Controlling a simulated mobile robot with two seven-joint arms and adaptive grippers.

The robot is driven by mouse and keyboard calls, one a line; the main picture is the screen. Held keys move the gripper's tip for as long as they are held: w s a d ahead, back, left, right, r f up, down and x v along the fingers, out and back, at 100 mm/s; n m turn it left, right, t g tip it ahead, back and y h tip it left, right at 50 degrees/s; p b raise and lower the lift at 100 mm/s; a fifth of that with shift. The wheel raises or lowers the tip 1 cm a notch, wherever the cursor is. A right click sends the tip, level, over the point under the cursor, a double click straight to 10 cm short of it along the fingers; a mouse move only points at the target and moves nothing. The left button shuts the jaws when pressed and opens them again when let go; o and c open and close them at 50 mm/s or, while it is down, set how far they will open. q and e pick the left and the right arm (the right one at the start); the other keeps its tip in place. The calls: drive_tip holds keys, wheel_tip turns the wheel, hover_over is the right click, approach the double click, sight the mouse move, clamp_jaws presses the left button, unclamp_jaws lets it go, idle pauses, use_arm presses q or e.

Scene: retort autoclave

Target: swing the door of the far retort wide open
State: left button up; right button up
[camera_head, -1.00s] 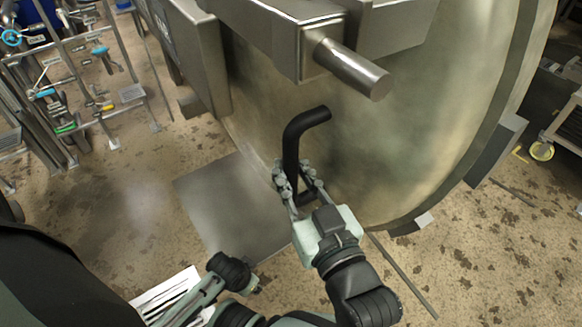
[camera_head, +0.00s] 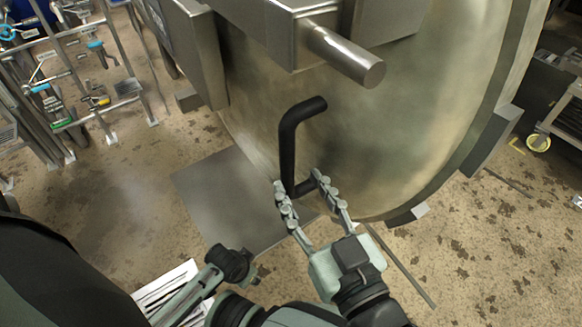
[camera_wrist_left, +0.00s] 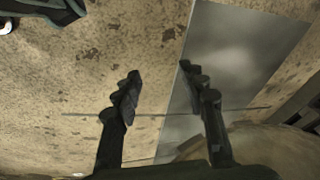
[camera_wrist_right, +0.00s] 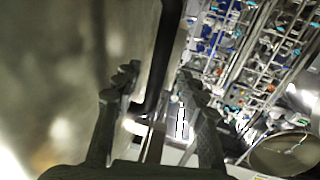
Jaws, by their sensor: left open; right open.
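The retort door (camera_head: 400,130) is a large round metal disc filling the upper middle of the head view. A black bar handle (camera_head: 287,140) stands out from its face, below a thick metal pin (camera_head: 345,54). My right gripper (camera_head: 299,182) is open at the lower end of the handle, its fingers pointing up toward it. In the right wrist view the handle (camera_wrist_right: 160,65) passes beyond the open fingers (camera_wrist_right: 158,78); I cannot tell whether they touch it. My left gripper (camera_wrist_left: 159,72) is open and empty over the floor in the left wrist view.
A grey floor plate (camera_head: 225,195) lies below the door on the speckled floor. Pipe racks with coloured valves (camera_head: 65,70) stand at the left. A wheeled cart (camera_head: 560,125) is at the right edge. The floor at lower right is mostly clear, with a thin rod.

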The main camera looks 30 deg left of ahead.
drive_tip(key=v, duration=0.6)
